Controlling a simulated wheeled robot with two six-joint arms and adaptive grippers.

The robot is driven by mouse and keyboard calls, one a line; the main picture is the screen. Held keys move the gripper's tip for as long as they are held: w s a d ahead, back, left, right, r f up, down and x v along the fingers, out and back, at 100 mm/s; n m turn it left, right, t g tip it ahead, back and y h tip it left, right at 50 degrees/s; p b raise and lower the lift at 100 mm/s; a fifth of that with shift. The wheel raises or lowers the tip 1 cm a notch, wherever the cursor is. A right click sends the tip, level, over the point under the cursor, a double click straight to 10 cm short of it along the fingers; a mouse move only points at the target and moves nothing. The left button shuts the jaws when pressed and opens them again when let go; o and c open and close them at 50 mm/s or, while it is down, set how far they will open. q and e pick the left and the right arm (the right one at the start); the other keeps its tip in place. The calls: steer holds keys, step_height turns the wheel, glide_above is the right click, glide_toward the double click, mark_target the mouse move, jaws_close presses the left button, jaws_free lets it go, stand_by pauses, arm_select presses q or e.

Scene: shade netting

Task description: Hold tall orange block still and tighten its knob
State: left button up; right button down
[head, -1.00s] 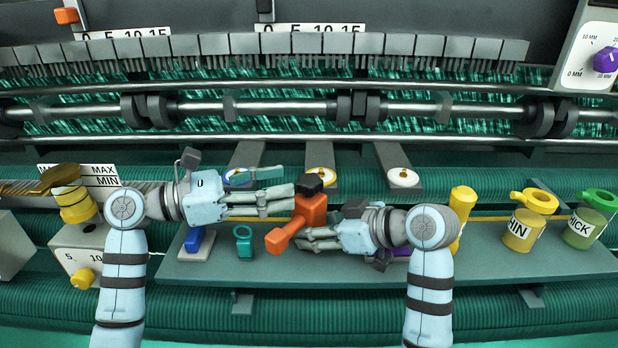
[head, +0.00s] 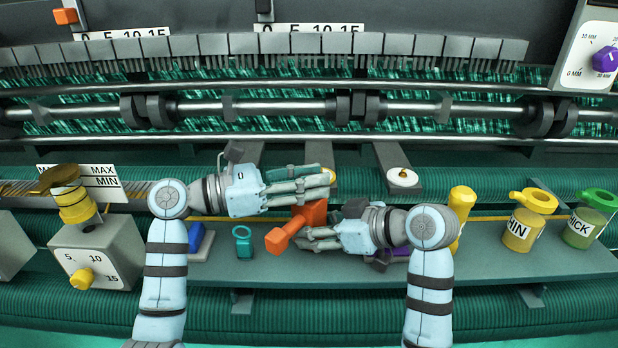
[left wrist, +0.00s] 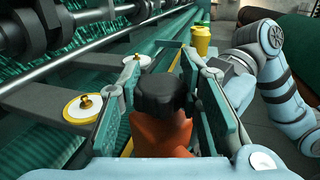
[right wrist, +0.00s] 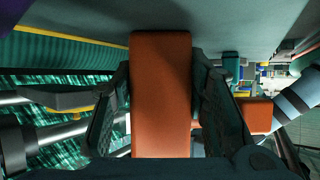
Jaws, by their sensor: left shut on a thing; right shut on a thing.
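The tall orange block (head: 312,216) stands on the grey shelf, with an orange arm (head: 280,238) sticking out to its lower left. Its dark knob (left wrist: 160,94) shows on top of it in the left wrist view. My left gripper (head: 326,187) is at the top of the block, shut on the knob with a finger on each side, and hides it in the head view. My right gripper (head: 308,238) is lower, shut on the block's body, which fills the space between its fingers in the right wrist view (right wrist: 161,95).
The shelf (head: 330,269) also carries a teal ring piece (head: 243,242), a yellow bottle (head: 463,203) and yellow and green jars (head: 524,228) at right. A dial box (head: 95,252) stands at left. Rollers and guide bars run behind.

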arm_select(q)
steer(key=m+g, duration=0.2)
steer(key=g, duration=0.1)
steer(key=m+g, duration=0.2)
steer(key=g, duration=0.1)
steer(key=shift+g+h, duration=0.3)
steer(key=shift+g, duration=0.1)
steer(key=o, duration=1.2)
steer(key=a, duration=0.7)
steer(key=shift+w+a, duration=0.35)
steer(key=shift+w, duration=0.05)
